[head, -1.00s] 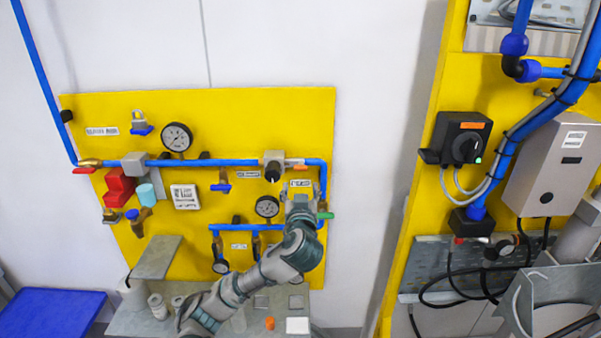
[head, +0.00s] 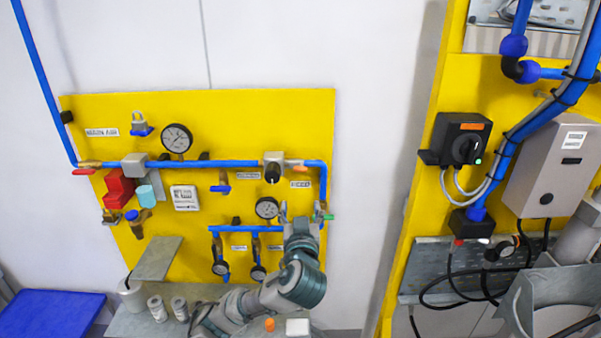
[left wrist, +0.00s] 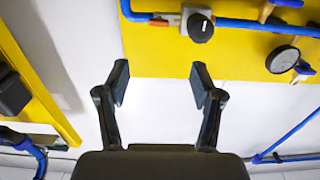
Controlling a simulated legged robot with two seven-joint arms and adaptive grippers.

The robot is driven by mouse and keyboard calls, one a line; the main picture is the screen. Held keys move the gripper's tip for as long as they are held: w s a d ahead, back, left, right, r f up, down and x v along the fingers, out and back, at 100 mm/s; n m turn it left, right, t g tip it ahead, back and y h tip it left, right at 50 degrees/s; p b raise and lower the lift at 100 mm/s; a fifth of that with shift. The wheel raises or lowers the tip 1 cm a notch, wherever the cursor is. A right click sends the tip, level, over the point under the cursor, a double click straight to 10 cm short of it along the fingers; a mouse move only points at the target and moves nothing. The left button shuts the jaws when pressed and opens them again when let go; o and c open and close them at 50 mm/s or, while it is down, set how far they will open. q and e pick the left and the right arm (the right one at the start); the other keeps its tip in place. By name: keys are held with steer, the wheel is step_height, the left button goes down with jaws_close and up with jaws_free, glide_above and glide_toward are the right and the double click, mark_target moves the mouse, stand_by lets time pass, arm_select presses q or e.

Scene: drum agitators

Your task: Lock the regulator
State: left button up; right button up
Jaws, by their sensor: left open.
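The regulator (head: 273,168) is a grey block with a black knob, set in the upper blue pipe on the yellow panel. In the left wrist view the regulator (left wrist: 200,24) shows at the top, beyond my fingers. My left gripper (head: 301,212) is below and to the right of the regulator in the head view, apart from it. In the left wrist view my left gripper (left wrist: 159,85) is open and empty, with white wall between its fingers. My right gripper is not in view.
Gauges (head: 177,138) and valves sit along the pipes. A red box (head: 118,187) and a light-blue cup (head: 147,195) are at the panel's left. Below is a grey shelf (head: 130,322) with several jars. A second yellow panel (head: 422,210) stands at the right.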

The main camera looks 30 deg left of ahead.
arm_select(q)
steer(key=shift+v, duration=1.05)
steer(key=v, duration=0.7)
steer(key=shift+s+d, duration=0.2)
steer(key=shift+a, duration=0.1)
steer(key=b, duration=0.3)
glide_toward(300, 170)
steer(key=p+x, duration=0.5)
steer(key=x, duration=0.4)
steer(key=shift+r, duration=0.1)
steer(key=shift+w+a, duration=0.3)
steer(key=shift+w, duration=0.1)
steer(key=shift+d, duration=0.1)
